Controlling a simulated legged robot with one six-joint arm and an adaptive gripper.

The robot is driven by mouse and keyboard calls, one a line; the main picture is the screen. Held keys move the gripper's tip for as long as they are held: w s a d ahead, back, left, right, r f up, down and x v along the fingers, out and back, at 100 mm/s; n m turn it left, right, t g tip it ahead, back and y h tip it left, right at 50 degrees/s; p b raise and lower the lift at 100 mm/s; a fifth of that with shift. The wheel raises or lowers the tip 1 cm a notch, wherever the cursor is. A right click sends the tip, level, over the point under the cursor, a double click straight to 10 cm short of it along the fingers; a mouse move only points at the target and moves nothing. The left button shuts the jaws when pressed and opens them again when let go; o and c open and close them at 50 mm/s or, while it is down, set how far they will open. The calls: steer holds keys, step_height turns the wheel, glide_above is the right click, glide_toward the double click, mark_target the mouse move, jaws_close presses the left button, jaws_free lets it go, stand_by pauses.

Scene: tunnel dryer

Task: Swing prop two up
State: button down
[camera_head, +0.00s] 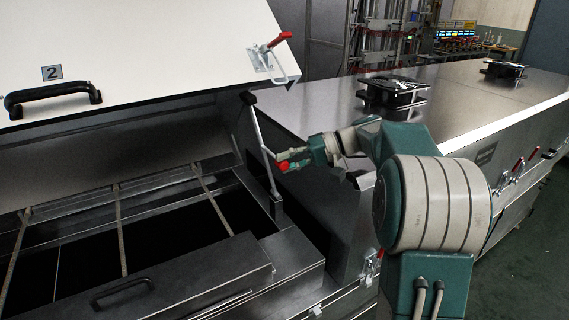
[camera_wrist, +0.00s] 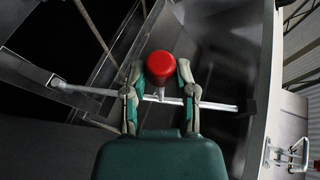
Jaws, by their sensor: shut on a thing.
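The prop (camera_head: 263,150) is a thin metal rod with a black upper end, standing steeply at the right side of the opening under the raised lid marked 2 (camera_head: 170,75). Its foot is at a bracket on the opening's rim. Its upper end is close to the lid's lower right edge; I cannot tell if they touch. My gripper (camera_head: 288,163) is shut on the prop's red knob (camera_head: 283,166). In the wrist view the red knob (camera_wrist: 160,66) sits between the fingers, with the rod (camera_wrist: 210,104) crossing behind them.
The lid carries a black handle (camera_head: 52,96) and a red-handled latch (camera_head: 270,57). Below it is a dark opening with cross bars (camera_head: 120,230). A closed metal cover (camera_head: 450,90) with black fittings lies to the right. Clear floor shows at far right.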

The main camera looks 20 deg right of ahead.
steer(key=shift+f, duration=0.15)
steer(key=shift+c, duration=2)
jaws_free()
steer(key=v, duration=1.2)
steer(key=shift+w+d, duration=0.15)
